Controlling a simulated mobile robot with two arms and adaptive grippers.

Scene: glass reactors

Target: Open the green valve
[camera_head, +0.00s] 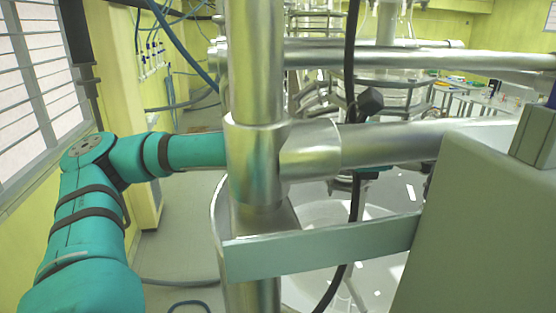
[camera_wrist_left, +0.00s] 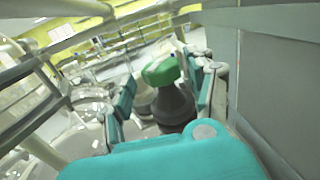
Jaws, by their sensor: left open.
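The green valve (camera_wrist_left: 160,71) shows in the left wrist view as a green cap-like handle on a dark grey body (camera_wrist_left: 173,106). My left gripper (camera_wrist_left: 163,78) is open, with one teal finger to the left of the valve and one to the right. The valve appears between the fingers; I cannot tell whether either finger touches it. In the head view my left arm enters from the left and passes behind a thick metal column, and the column and pipe mostly hide its gripper. I cannot make out the green valve there. My right gripper is in neither view.
The vertical metal column (camera_head: 255,70) and horizontal pipe (camera_head: 400,146) stand close in front. A flat bar (camera_head: 320,248) and a grey-green box (camera_head: 480,220) lie low and right. A grey panel (camera_wrist_left: 277,75) rises right of the gripper. Glass reactor vessels stand behind.

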